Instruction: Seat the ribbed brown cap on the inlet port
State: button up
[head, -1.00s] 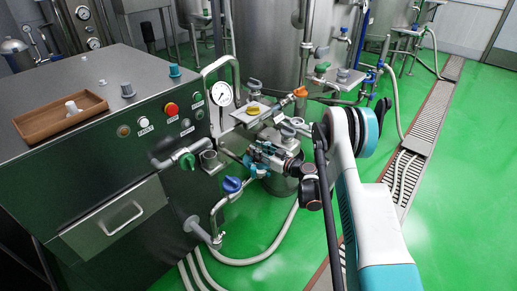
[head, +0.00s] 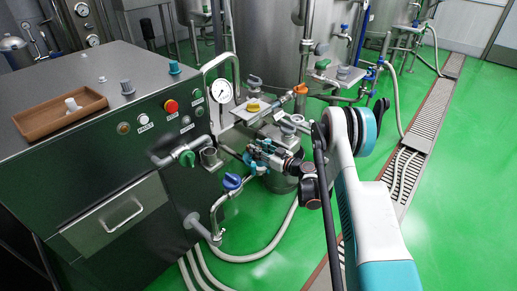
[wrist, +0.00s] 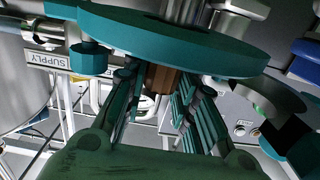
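The brown cap (wrist: 160,79) shows in the wrist view between the fingertips of my gripper (wrist: 160,88). The fingers lie against both its sides and appear shut on it. A broad teal disc (wrist: 185,42) crosses above it and hides its upper part; whether they touch is unclear. In the head view my gripper (head: 256,158) is beside the steel pipework, right of the dark cabinet. The cap cannot be made out there. An open steel port (head: 209,156) stands on the cabinet's side, left of my gripper; I cannot tell whether it is the inlet port.
The dark cabinet (head: 85,165) fills the left, with a wooden tray (head: 60,121) on top. A blue-handled valve (head: 232,181), a gauge (head: 221,91) and a yellow cap (head: 253,106) are close to my gripper. A large tank (head: 268,45) stands behind.

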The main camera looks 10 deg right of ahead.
jog(key=shift+o, duration=1.4)
jog(key=shift+s, duration=0.1)
jog(key=v, duration=0.7)
jog(key=shift+s+d, duration=0.1)
jog(key=shift+d, duration=0.05)
